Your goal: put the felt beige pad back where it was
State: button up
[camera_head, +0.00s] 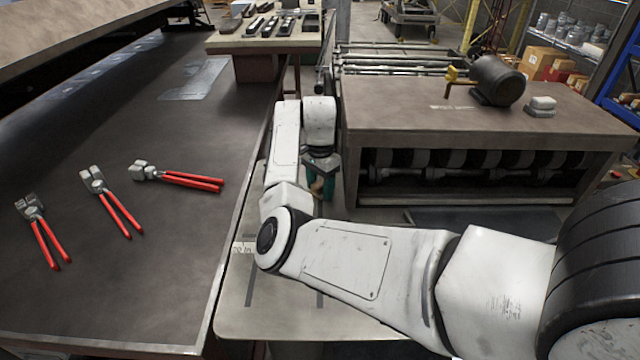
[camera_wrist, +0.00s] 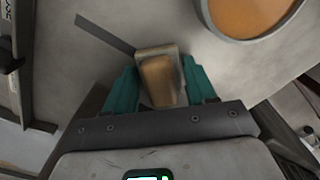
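A beige pad (camera_wrist: 158,80) with a tan, rounded face and a paler edge is between the teal fingers of my gripper (camera_wrist: 160,85) in the wrist view. Both fingers press close against its sides. In the head view my gripper (camera_head: 320,185) hangs over the pale side table (camera_head: 285,312), right of the big dark bench. A small brown patch of the pad shows between its fingers there, and my arm hides much of the area. Whether the pad touches the surface below cannot be told.
A round container with orange contents (camera_wrist: 250,14) stands close by in the wrist view. A dark strip (camera_wrist: 105,35) marks the pale surface. Several red-handled pliers (camera_head: 112,203) lie on the dark bench (camera_head: 150,290). A machine (camera_head: 430,125) with a motor (camera_head: 497,80) and a pale block (camera_head: 541,106) stands right.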

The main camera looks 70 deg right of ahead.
aim_at(320, 182)
jog(key=shift+o, duration=1.4)
jog(key=shift+r, duration=0.1)
notch_tip(320, 182, up, 12)
jog(key=shift+b, duration=0.3)
jog(key=shift+r, duration=0.1)
